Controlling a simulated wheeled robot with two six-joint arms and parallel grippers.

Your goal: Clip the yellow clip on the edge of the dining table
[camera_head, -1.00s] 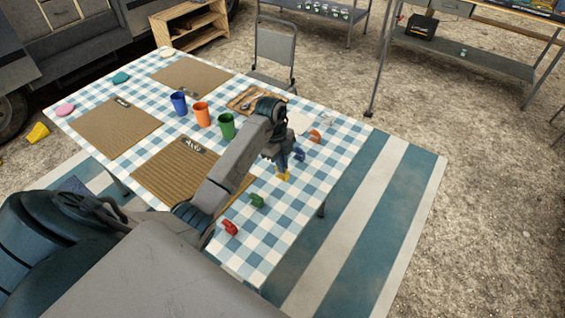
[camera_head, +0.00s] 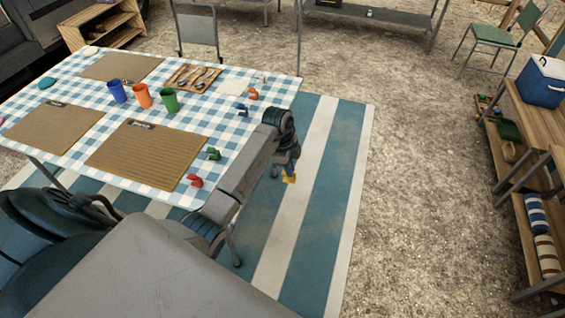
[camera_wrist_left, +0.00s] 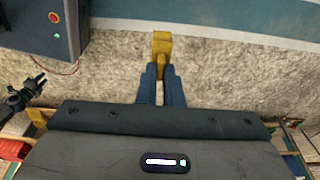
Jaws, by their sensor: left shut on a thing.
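The yellow clip (camera_head: 289,180) is at the tips of my left gripper (camera_head: 285,168), out past the right edge of the dining table (camera_head: 225,128) and above the striped rug. In the left wrist view the two blue fingers of my left gripper (camera_wrist_left: 161,78) are shut on the yellow clip (camera_wrist_left: 161,46), which sticks out beyond them. The table has a blue and white checked cloth. A dark gripper, which seems to be my right one (camera_wrist_left: 30,92), shows small at the left of the wrist view; its jaw state is unclear.
Along the table's right side lie a red clip (camera_head: 195,181), a green clip (camera_head: 213,154), a blue clip (camera_head: 242,110) and an orange clip (camera_head: 252,94). Three cups and woven mats stand further left. The striped rug (camera_head: 335,170) right of the table is clear.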

